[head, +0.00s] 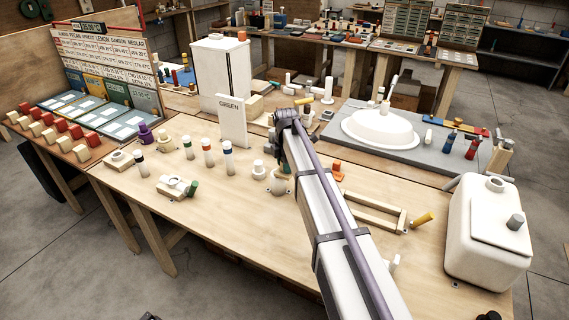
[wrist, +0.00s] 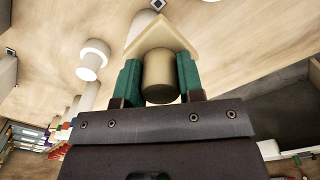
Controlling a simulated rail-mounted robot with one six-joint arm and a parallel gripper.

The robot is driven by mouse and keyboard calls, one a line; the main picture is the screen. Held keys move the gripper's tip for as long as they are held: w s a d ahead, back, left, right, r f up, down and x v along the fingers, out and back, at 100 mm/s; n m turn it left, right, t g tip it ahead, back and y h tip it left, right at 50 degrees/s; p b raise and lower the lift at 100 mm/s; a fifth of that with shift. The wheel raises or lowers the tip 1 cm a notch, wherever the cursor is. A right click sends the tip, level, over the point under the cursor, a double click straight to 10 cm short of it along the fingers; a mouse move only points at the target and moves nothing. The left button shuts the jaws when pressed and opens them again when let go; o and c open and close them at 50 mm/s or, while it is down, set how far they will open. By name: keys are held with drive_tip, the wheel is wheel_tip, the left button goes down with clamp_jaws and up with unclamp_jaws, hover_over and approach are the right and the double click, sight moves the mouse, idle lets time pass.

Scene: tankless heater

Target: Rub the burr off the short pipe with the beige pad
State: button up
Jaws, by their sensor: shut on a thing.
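In the wrist view my gripper (wrist: 159,82) has its green fingers shut on the round beige grip of the beige pad (wrist: 163,38). The pad's broad, pointed beige part shows beyond the fingers. A white cylindrical piece (wrist: 143,22), possibly the short pipe, shows partly behind the pad; I cannot tell whether they touch. No burr can be made out. Another white capped piece (wrist: 93,58) stands to the left, apart from my gripper. In the head view my gripper (head: 279,176) is low over the near table, partly hidden by my arm.
A white capped fitting (head: 258,170) stands just left of my gripper. Several capped tubes (head: 208,152) stand farther left, near a white GREEN sign (head: 232,121). A wooden frame (head: 362,211) and a white tank (head: 488,235) are to the right.

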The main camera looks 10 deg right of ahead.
drive_tip(key=shift+s+d+r+p, duration=0.1)
drive_tip(key=shift+d+r+p, duration=0.05)
drive_tip(key=shift+r+p, duration=0.35)
drive_tip(key=shift+s+d+r+p, duration=0.1)
drive_tip(key=shift+r+p, duration=0.3)
drive_tip(key=shift+r, duration=0.05)
drive_tip(key=shift+w+a+r+p, duration=0.15)
drive_tip(key=shift+r+p, duration=0.5)
drive_tip(key=shift+p, duration=0.1)
wheel_tip(320, 180, up, 4)
drive_tip(key=p, duration=0.4)
drive_tip(key=shift+r, duration=0.15)
